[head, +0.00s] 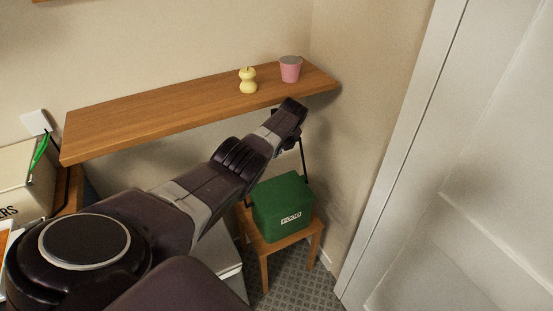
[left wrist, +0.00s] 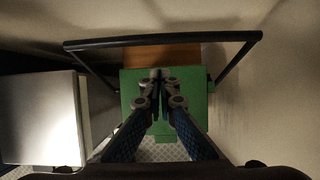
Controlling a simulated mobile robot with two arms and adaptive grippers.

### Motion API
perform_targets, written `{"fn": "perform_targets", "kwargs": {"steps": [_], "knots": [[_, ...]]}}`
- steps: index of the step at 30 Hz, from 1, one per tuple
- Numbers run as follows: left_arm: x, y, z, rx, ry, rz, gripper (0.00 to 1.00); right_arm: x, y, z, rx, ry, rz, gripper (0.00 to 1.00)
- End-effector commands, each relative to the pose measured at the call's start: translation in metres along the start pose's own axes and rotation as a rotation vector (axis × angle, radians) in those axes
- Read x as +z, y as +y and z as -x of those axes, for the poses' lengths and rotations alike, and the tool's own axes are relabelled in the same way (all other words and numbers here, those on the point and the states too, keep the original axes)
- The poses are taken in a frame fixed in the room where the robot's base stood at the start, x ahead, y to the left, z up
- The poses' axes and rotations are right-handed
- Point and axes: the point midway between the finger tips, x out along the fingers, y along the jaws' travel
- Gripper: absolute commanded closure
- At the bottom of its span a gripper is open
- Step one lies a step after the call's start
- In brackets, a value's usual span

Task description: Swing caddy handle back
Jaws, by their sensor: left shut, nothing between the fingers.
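The green caddy (head: 281,205) with a white label stands on a small wooden stool in the head view. Its black handle (head: 303,160) stands raised above the box, partly hidden by my arm. In the left wrist view, the handle (left wrist: 160,40) spans the top of the picture, with a side bar running down to each side of the green caddy (left wrist: 193,115). My left gripper (left wrist: 160,76) is shut and empty over the caddy, with its fingertips in the picture below the handle's crossbar; no contact is visible. In the head view its fingers are hidden. My right gripper is not in view.
A wooden shelf (head: 180,108) holds a yellow pear-shaped object (head: 248,82) and a pink cup (head: 290,70), close to my left wrist. The stool (head: 264,255) stands near the right wall and white door (head: 450,190). A white box-like unit (left wrist: 42,118) is left of the caddy.

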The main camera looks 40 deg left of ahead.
Motion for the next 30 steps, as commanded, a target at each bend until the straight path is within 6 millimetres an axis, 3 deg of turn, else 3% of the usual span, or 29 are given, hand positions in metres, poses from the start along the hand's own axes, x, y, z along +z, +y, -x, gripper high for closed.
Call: {"fn": "perform_targets", "kwargs": {"steps": [20,30], "knots": [[0.002,0.0,0.0,0.0,0.0,0.001,1.0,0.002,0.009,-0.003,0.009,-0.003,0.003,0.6],[0.002,0.0,0.021,-0.001,-0.001,0.001,1.0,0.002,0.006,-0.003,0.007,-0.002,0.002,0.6]]}}
